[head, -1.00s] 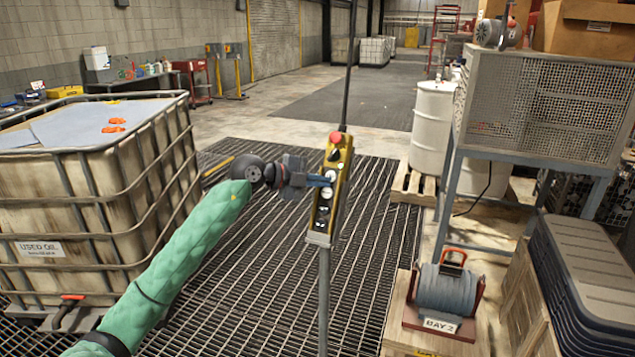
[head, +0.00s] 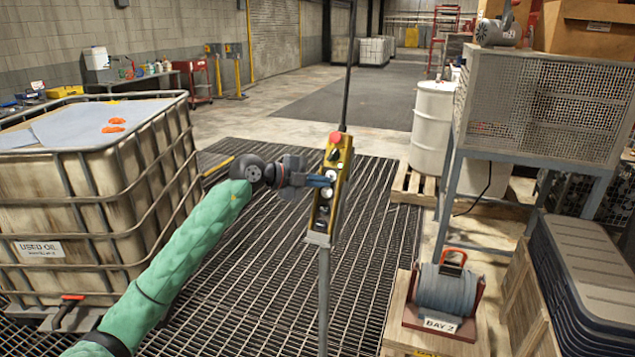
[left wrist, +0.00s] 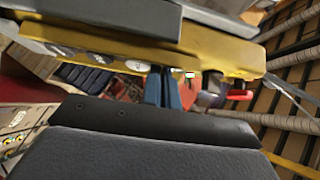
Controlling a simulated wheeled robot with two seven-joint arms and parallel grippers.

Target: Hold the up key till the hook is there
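The yellow control pendant (head: 343,182) hangs from a dark cable in the middle of the head view, with a red knob (head: 336,137) on top and several round keys down its face. My left gripper (head: 328,181) comes from the left, its blue fingertips at the key face around mid-height. In the left wrist view the blue fingers (left wrist: 163,88) are close together against the yellow pendant (left wrist: 225,52), with nothing seen between them. The key under the fingertips is hidden, so pressing cannot be told. No hook is clearly recognisable. My right gripper is not in view.
A caged oil tank (head: 90,200) stands left, close to my left arm. A mesh cabinet (head: 545,105) stands right, with a grey motor-like thing (head: 497,32) on top and a dark piece above it. Floor grating (head: 260,270) lies beneath.

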